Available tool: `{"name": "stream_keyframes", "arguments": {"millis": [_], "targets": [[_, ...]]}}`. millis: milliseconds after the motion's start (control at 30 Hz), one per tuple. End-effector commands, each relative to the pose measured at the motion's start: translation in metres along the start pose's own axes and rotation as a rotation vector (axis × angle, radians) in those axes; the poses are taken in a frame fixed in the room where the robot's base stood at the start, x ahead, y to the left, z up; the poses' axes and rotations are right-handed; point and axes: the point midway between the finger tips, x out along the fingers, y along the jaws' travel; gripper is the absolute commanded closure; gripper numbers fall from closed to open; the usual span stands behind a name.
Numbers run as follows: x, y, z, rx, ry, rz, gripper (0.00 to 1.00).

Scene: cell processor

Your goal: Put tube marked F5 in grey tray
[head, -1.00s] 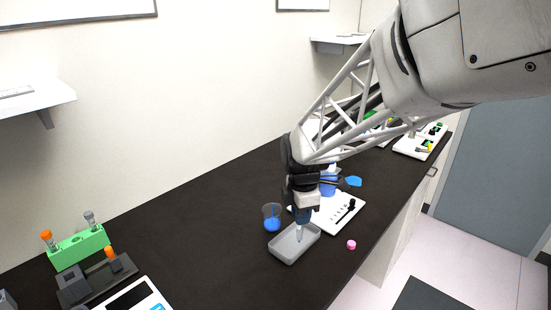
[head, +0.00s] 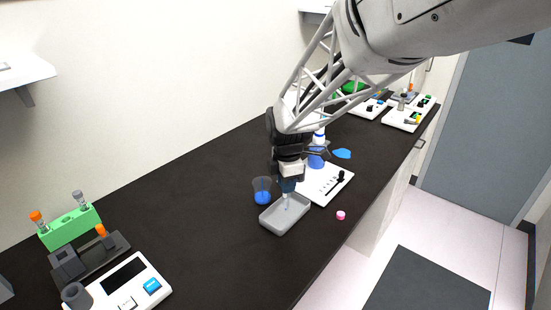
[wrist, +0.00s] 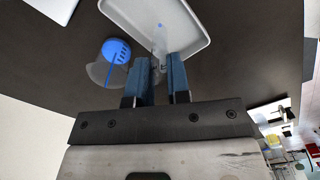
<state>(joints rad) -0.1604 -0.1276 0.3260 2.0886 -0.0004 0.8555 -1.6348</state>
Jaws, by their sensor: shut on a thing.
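My gripper (head: 287,186) is over the grey tray (head: 270,222), pointing down. In the wrist view its blue fingers (wrist: 158,72) are shut on a slim clear tube (wrist: 160,42). The tube reaches down over the inside of the tray, which also shows in the wrist view (wrist: 196,22). In the head view only the tube's pale lower part (head: 287,203) shows below the fingers. I cannot tell whether its tip touches the tray floor. No mark is readable on the tube.
A clear beaker with blue contents (head: 262,192) stands close to the tray's left. A white device with a black slider (head: 325,183) lies behind it. A pink cap (head: 340,215) lies to the right. A green rack with tubes (head: 69,229) stands far left.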

Motion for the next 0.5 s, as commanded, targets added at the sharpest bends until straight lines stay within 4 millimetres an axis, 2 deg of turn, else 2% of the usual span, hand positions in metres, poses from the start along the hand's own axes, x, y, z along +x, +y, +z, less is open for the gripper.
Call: {"name": "stream_keyframes", "arguments": {"millis": [200, 500], "targets": [[0.018, 0.0, 0.0, 0.0, 0.0, 0.0, 1.0], [0.019, 0.0, 0.0, 0.0, 0.0, 0.001, 1.0]]}}
